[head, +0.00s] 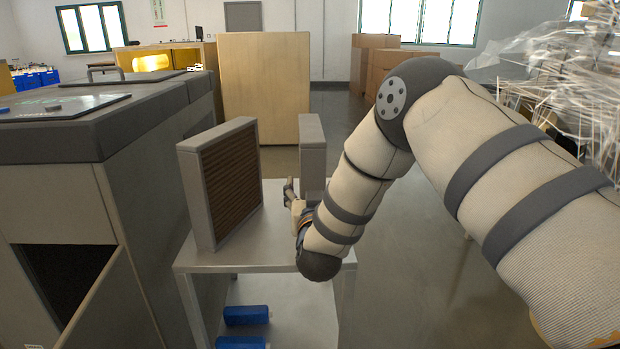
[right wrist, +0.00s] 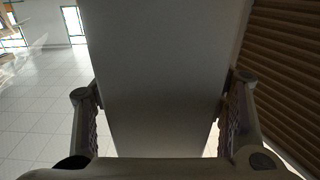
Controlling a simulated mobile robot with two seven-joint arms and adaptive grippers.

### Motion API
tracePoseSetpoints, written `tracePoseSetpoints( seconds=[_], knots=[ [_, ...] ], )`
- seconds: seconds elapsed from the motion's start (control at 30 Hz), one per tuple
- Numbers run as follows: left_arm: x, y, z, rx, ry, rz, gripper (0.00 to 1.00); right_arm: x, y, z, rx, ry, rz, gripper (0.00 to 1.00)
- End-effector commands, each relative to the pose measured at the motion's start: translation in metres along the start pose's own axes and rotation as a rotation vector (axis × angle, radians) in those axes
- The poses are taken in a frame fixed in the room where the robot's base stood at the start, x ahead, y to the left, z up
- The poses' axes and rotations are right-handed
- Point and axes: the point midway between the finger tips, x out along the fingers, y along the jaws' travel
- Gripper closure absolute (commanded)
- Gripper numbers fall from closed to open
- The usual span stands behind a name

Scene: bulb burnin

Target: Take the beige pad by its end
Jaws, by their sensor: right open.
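A plain grey-beige slab, which I take for the beige pad (head: 312,150), stands upright on a light metal table (head: 215,262). Its lower part is hidden behind my right arm in the head view. In the right wrist view the pad (right wrist: 165,70) fills the middle, its face toward the camera. My right gripper (head: 292,195) is at the pad's near side. In the right wrist view its open fingers (right wrist: 163,112) stand one on each side of the pad, close to its edges. I cannot tell whether they touch it. My left gripper is not in view.
A grey-framed panel with brown ribbed face (head: 230,182) stands left of the pad, close to the right gripper; its ribs (right wrist: 285,75) show in the wrist view. Blue items (head: 246,315) lie below the tabletop. A grey cabinet (head: 150,190) is at left.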

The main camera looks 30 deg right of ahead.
Motion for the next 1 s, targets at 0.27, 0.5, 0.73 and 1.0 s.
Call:
tracePoseSetpoints(
  seconds=[0.27, 0.5, 0.73, 1.0],
  knots=[
    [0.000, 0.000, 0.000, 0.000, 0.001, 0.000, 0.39, 0.000, 0.000, -0.001, 0.000, 0.000, 0.000, 0.60],
    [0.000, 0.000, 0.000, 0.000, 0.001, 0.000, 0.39, 0.000, 0.000, -0.001, 0.001, 0.002, 0.000, 0.97],
    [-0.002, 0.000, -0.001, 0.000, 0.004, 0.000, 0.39, 0.000, 0.000, -0.006, 0.001, 0.003, -0.001, 0.97],
    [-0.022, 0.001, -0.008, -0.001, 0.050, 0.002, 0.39, -0.020, 0.000, -0.065, 0.005, 0.012, -0.003, 0.97]
  ],
)
